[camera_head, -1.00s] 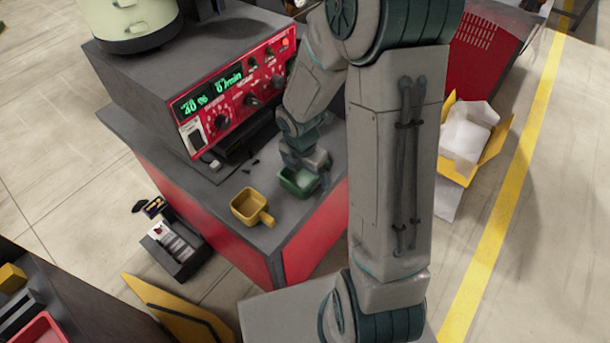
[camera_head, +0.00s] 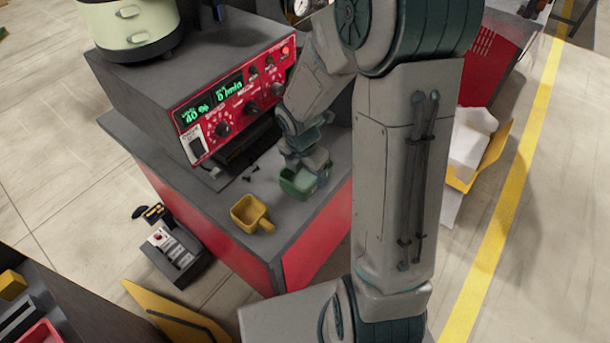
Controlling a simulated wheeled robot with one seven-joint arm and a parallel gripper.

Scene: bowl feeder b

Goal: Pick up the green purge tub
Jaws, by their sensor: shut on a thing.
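The green purge tub (camera_head: 294,184) is a small open green container at the right part of the grey bench top, in front of the red control panel. My gripper (camera_head: 311,172) is at the tub's right and far side, shut on it. My gripper and wrist hide part of the tub's far side. I cannot tell whether the tub still touches the bench top.
A yellow tub with a handle (camera_head: 249,213) stands just left of the green tub. Small dark screws (camera_head: 250,174) lie behind it. The red control panel (camera_head: 235,105) rises close behind. The bench's front edge is near.

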